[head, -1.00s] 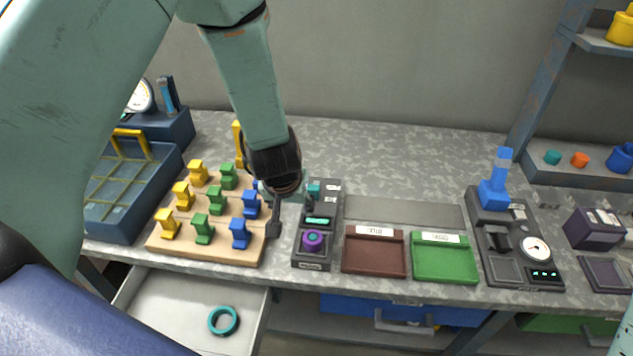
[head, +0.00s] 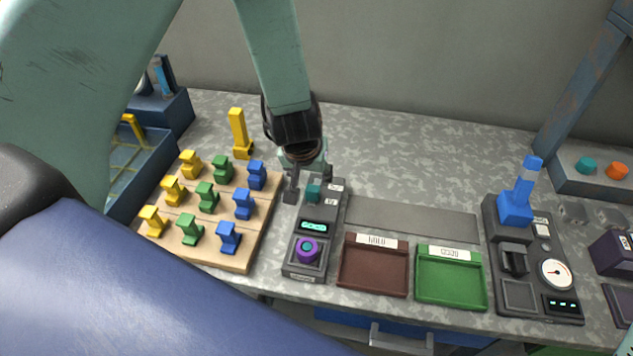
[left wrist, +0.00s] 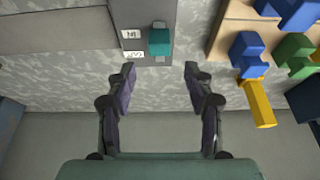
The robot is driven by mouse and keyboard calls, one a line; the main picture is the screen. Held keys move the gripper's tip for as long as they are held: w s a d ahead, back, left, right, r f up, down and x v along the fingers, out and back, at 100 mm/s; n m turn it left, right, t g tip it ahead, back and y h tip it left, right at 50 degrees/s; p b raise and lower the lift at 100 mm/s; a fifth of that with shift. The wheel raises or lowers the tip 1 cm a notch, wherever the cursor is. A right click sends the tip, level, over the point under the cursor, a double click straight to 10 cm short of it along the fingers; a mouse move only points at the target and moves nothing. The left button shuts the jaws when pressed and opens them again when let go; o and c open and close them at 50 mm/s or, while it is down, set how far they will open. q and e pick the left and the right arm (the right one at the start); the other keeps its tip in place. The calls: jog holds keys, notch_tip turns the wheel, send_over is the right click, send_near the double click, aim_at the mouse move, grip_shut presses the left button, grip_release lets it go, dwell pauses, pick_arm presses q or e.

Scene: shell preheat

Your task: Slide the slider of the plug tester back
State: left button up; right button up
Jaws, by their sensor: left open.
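A wooden board (head: 245,258) with yellow, green and blue pieces stands close left of the tester. A yellow upright piece (head: 239,132) stands behind it. Right are a brown tray (head: 374,291), a green tray (head: 452,302) and a gauge device (head: 556,273) with a blue lever.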

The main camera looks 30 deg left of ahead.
aim_at(313, 188)
pick_arm(q)
jog(key=b+x, duration=0.1)
jog(key=x, duration=0.6)
jog(key=shift+s+f, duration=0.1)
jog(key=shift+f, duration=0.2)
jog(key=shift+s+d+r, duration=0.15)
jog(key=shift+s+r, duration=0.1)
jog(key=shift+c, duration=0.7)
jog(key=shift+w+f, duration=0.2)
jog(key=shift+w, duration=0.05)
jog(key=c, duration=0.5)
jog(key=shift+s, duration=0.1)
grip_shut()
